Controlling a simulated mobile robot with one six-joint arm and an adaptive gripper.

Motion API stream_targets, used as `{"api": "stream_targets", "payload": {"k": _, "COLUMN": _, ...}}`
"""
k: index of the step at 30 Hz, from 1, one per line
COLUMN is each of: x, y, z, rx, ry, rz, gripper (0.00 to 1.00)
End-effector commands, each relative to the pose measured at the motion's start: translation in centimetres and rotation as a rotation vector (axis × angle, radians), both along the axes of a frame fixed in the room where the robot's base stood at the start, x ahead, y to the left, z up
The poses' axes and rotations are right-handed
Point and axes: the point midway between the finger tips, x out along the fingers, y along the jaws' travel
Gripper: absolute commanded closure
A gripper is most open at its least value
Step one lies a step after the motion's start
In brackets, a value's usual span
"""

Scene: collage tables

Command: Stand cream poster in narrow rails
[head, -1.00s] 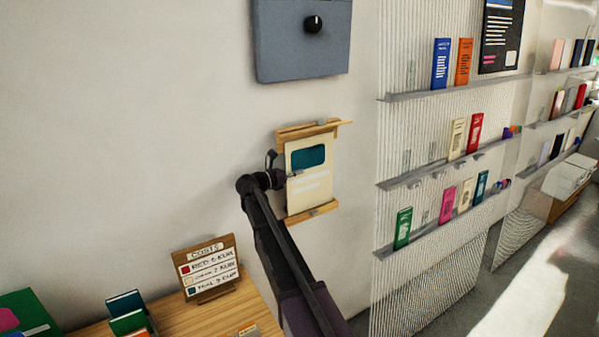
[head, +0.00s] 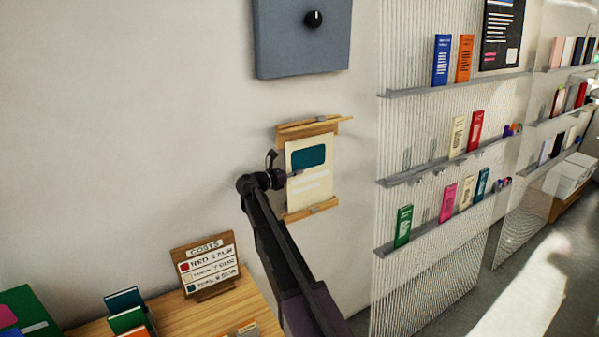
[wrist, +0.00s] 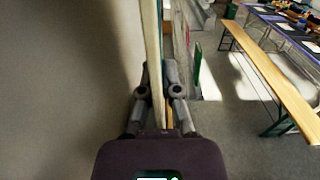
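The cream poster (head: 311,184) has a teal block near its top and stands upright against the wall at the wooden rails. The upper narrow rail (head: 294,131) shows just above its top edge, and the lower narrow rail (head: 303,213) lies at its bottom edge. I cannot tell whether its edges sit inside the rails. My gripper (head: 284,175) is at the poster's left edge. In the wrist view my gripper (wrist: 157,75) has a finger on each side of the poster, seen edge-on (wrist: 153,35), and appears shut on it.
A grey-blue panel with a black knob (head: 302,38) hangs above. A costs sign (head: 207,265) stands on the wooden table (head: 180,318) at lower left. Ribbed shelving with books (head: 400,93) stands to the right. A long bench (wrist: 265,75) shows in the wrist view.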

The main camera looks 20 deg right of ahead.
Motion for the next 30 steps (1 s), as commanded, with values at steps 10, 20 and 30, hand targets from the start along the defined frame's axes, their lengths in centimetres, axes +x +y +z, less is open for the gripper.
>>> {"api": "stream_targets", "payload": {"k": 10, "x": 0.0, "y": 0.0, "z": 0.0, "rx": 0.0, "ry": 0.0, "rz": 0.0, "gripper": 0.51}}
{"api": "stream_targets", "payload": {"k": 20, "x": 0.0, "y": 0.1, "z": 0.0, "rx": 0.0, "ry": 0.0, "rz": 0.0, "gripper": 0.51}}
{"api": "stream_targets", "payload": {"k": 30, "x": -0.3, "y": 1.3, "z": 0.0, "rx": 0.0, "ry": 0.0, "rz": 0.0, "gripper": 0.51}}
